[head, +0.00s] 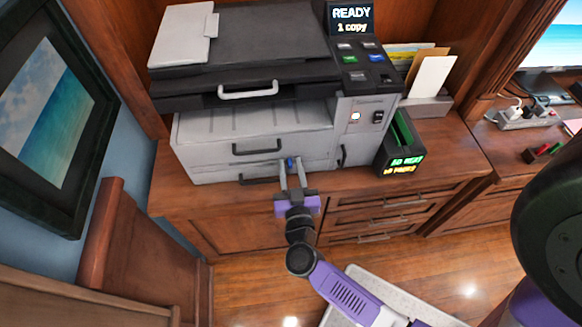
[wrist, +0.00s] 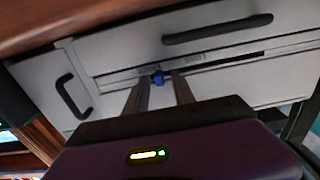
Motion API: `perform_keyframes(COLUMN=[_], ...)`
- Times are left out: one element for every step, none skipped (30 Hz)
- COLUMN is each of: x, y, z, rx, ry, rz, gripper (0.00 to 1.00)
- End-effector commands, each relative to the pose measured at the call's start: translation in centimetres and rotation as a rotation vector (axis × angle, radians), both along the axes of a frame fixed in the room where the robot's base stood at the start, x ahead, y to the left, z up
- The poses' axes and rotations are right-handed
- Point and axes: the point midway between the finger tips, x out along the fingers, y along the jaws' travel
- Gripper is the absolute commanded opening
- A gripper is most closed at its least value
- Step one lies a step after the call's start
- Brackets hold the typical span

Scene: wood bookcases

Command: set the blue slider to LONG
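The blue slider (head: 290,163) sits on the lower front of the grey printer (head: 250,125). In the wrist view the blue slider (wrist: 157,77) is in a long slot, with small labels beside the slot that I cannot read. My gripper (head: 290,164) is at the printer's front with its two fingers apart. In the wrist view my gripper (wrist: 160,76) has the slider between its fingertips. The slider is close to the left finger there, with a gap to the right finger. Whether it touches the left finger is unclear.
Dark drawer handles (head: 257,148) stick out above and beside the slot. A black box with a green slot (head: 401,140) stands right of the printer. The printer's display (head: 351,20) reads READY, 1 copy. The wooden cabinet top (head: 190,199) is clear in front.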

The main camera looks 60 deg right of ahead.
Motion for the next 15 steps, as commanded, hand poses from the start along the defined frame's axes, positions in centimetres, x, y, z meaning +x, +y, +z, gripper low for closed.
perform_keyframes(x=[-0.01, -0.01, -0.01, -0.02, -0.02, -0.02, -0.02, -0.02, -0.03, -0.03, -0.03, -0.03, -0.03, -0.03, -0.03], y=[0.01, 0.02, 0.02, 0.01, 0.01, 0.01, 0.01, 0.01, 0.02, 0.02, 0.02, 0.02, 0.02, 0.02, 0.02], z=[0.01, 0.01, 0.01, 0.01, 0.02, 0.02, 0.02, 0.02, 0.02, 0.02, 0.02, 0.02, 0.02, 0.02, 0.03], rx=[0.000, 0.000, 0.000, 0.000, 0.000, 0.000, 0.000, 0.000, 0.000, 0.000, 0.000, 0.000, 0.000, 0.000, 0.000], ry=[0.000, 0.000, 0.000, 0.000, 0.000, 0.000, 0.000, 0.000, 0.000, 0.000, 0.000, 0.000, 0.000, 0.000, 0.000], rz=[0.000, 0.000, 0.000, 0.000, 0.000, 0.000, 0.000, 0.000, 0.000, 0.000, 0.000, 0.000, 0.000, 0.000, 0.000], gripper=[0.19, 0.13, 0.05, 0.00, 0.00, 0.00, 0.00, 0.00, 0.00, 0.00, 0.00, 0.00, 0.00, 0.00, 0.00])
